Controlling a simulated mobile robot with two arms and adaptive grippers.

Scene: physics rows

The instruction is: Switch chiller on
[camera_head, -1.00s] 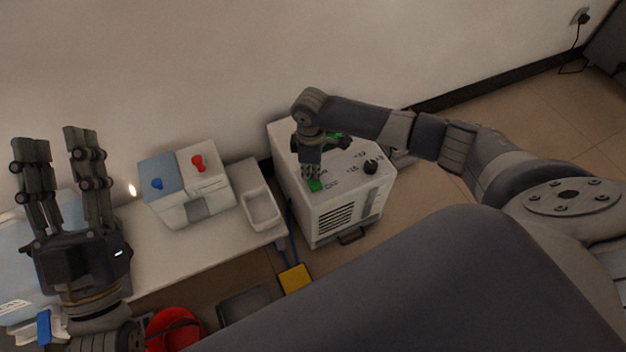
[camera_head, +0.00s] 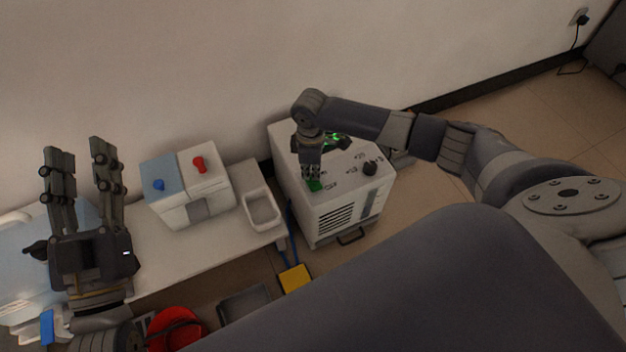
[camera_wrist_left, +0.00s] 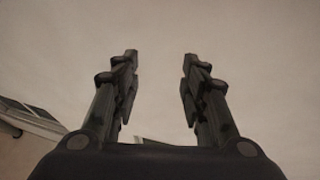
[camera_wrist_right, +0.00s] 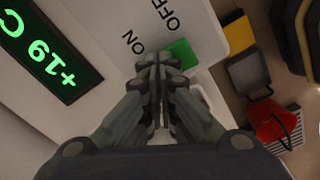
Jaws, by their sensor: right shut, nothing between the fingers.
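The chiller (camera_head: 288,168) is a white box on the floor in the middle of the head view, with a black knob (camera_head: 370,168) on top. A green switch (camera_head: 315,186) sits near its front left edge. In the right wrist view the green switch (camera_wrist_right: 182,53) lies beside the printed words ON and OFF. A lit display (camera_wrist_right: 48,50) there reads +19 C in green. My right gripper (camera_wrist_right: 160,62) is shut and empty, its fingertips at the switch and partly covering it; contact is unclear. My left gripper (camera_head: 80,148) is open and empty above the bench at the left.
A white bench (camera_head: 160,262) holds a box with blue and red knobs (camera_head: 190,190) and a white tray (camera_head: 262,210). Below it are a red object (camera_head: 175,330), a grey bin (camera_head: 245,302) and a yellow piece (camera_head: 295,279). The wall stands behind; floor at right is free.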

